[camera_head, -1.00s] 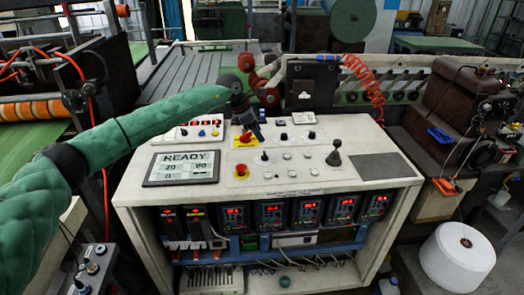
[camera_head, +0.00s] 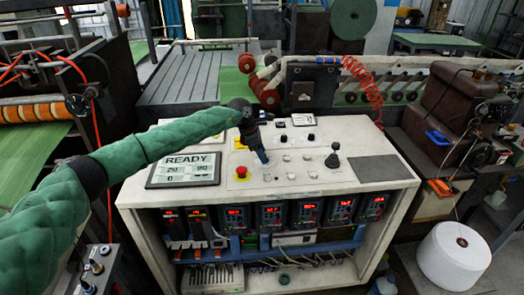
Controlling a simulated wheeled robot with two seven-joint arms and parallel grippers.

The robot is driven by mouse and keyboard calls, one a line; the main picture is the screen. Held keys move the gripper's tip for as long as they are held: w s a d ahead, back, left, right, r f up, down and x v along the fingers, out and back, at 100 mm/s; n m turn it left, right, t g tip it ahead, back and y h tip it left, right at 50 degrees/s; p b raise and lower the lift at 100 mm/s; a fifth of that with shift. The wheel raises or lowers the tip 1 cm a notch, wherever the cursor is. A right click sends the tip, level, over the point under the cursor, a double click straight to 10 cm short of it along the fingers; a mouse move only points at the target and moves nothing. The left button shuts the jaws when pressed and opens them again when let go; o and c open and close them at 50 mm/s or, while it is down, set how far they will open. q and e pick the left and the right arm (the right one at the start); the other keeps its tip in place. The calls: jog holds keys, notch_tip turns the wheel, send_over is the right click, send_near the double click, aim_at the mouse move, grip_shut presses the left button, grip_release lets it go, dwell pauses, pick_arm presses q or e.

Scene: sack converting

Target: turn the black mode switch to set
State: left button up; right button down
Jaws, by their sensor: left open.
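The white control console (camera_head: 290,187) stands in front of me with switches and buttons on its sloped top. My left gripper (camera_head: 263,158) is open and points down at the middle of the panel. It covers the spot where a small black switch showed earlier, so that switch is hidden and its position cannot be read. I cannot tell whether the fingers touch it. Two other small black knobs, one (camera_head: 283,138) and another (camera_head: 311,137), sit farther back; the mode label is not legible. My right gripper is not in view.
A display (camera_head: 184,169) reading READY lies left of the gripper. A grey pad (camera_head: 378,169) lies at the panel's right.

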pick_arm(q)
jog(key=shift+d+f, duration=0.1)
jog(key=shift+f, duration=0.1)
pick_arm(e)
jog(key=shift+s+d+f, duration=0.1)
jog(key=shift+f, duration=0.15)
pick_arm(q)
jog(key=shift+c, duration=0.4)
jog(key=c, duration=0.7)
jog(key=shift+c, duration=1)
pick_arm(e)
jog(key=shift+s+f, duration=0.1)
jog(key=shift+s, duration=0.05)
